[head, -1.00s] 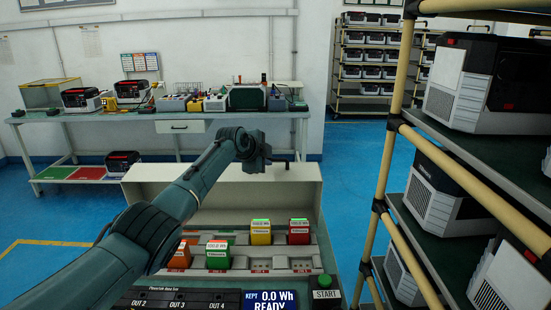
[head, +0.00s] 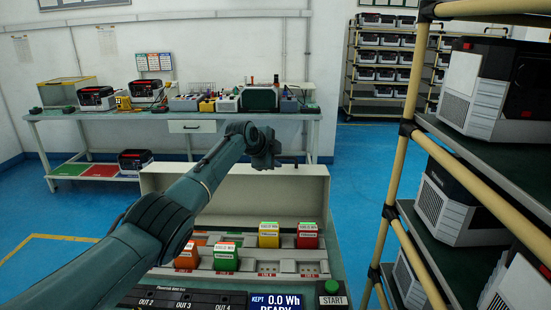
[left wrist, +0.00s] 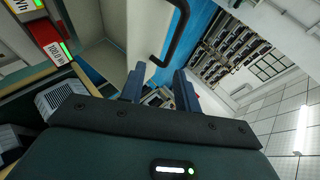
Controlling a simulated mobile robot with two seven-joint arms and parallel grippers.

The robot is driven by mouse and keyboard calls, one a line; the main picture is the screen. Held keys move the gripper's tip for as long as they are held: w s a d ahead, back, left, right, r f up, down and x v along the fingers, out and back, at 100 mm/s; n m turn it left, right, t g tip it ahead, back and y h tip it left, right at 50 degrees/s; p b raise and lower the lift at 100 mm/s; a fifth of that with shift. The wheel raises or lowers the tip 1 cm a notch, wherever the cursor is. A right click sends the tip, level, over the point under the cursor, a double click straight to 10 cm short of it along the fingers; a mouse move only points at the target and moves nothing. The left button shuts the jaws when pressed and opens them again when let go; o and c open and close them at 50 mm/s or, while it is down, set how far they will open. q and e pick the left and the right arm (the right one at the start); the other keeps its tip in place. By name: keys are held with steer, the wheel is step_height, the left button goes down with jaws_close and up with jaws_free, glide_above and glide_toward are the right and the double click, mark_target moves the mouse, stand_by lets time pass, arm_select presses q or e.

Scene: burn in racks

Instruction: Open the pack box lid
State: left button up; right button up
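The beige pack box (head: 311,186) stands behind the row of coloured battery packs, with a broad pale panel facing me. I cannot tell how far its lid is raised. A dark bar handle (head: 288,160) sits at its top edge; it also shows in the left wrist view (left wrist: 178,35) on a pale surface. My left gripper (head: 272,161) is at the handle in the head view. In the left wrist view, its two dark fingers (left wrist: 160,90) are apart with nothing clearly between them, and the handle lies just beyond them. My right gripper is out of view.
Red, yellow, green and orange packs (head: 268,236) sit in slots before the box. A display (head: 275,301) and green START button (head: 332,287) are nearer. A rack of large units (head: 405,130) stands close on the right. A workbench (head: 190,115) lies behind.

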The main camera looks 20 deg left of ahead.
arm_select(q)
steer(key=shift+f, duration=0.25)
steer(key=shift+r, duration=0.1)
steer(key=b+v, duration=0.1)
steer(key=v, duration=1.2)
steer(key=shift+b, duration=0.3)
